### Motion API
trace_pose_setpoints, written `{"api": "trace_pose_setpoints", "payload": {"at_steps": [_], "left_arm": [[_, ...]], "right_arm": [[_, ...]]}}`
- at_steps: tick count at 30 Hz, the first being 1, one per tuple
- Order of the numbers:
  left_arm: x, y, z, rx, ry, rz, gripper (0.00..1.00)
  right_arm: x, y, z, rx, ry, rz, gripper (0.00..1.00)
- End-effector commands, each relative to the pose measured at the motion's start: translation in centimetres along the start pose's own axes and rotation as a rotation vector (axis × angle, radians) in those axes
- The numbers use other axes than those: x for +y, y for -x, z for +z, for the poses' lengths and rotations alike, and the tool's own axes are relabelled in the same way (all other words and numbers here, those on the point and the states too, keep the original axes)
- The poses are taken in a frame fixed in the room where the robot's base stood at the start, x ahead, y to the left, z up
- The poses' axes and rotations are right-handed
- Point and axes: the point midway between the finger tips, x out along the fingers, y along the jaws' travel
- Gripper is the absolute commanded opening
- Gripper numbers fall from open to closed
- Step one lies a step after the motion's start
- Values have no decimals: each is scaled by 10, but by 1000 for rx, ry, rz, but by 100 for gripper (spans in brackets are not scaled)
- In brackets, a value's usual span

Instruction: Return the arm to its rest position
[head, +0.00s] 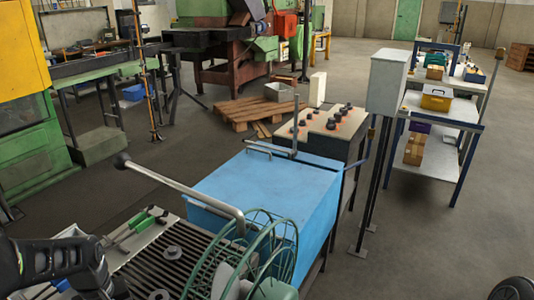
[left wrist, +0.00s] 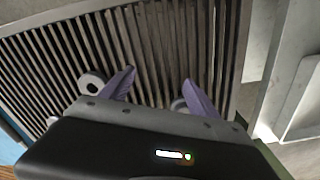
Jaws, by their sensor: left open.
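My left arm comes in at the lower left of the head view; its gripper is not clearly visible there. In the left wrist view my left gripper (left wrist: 159,82) is open, its two purple fingers apart with nothing between them. It hangs over a slatted metal grate (left wrist: 165,45), which also shows in the head view (head: 150,275). A grey ring-shaped piece (left wrist: 92,85) lies on the grate left of the fingers. Another round piece (left wrist: 179,104) is partly hidden by the right finger. My right gripper is not in view.
A blue box (head: 270,190) with a long metal lever (head: 185,190) stands behind the grate. A green wire guard (head: 265,250) rises at the grate's right. Green-handled tools (head: 135,226) lie at its left edge. A knobbed panel (head: 325,128) and grey post box (head: 388,80) stand beyond.

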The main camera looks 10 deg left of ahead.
Motion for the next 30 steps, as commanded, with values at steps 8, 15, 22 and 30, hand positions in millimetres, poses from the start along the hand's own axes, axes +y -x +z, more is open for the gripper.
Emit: {"api": "trace_pose_setpoints", "payload": {"at_steps": [8, 15, 22, 30], "left_arm": [[-55, 0, 19, 7, 14, -2, 70], [-74, -5, 16, 3, 65, -12, 70], [-77, -6, 15, 3, 72, -13, 70], [-77, -6, 15, 2, 73, -14, 70]], "right_arm": [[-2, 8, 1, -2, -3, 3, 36], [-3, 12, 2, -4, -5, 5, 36], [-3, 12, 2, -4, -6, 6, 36], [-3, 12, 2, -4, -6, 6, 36]]}}
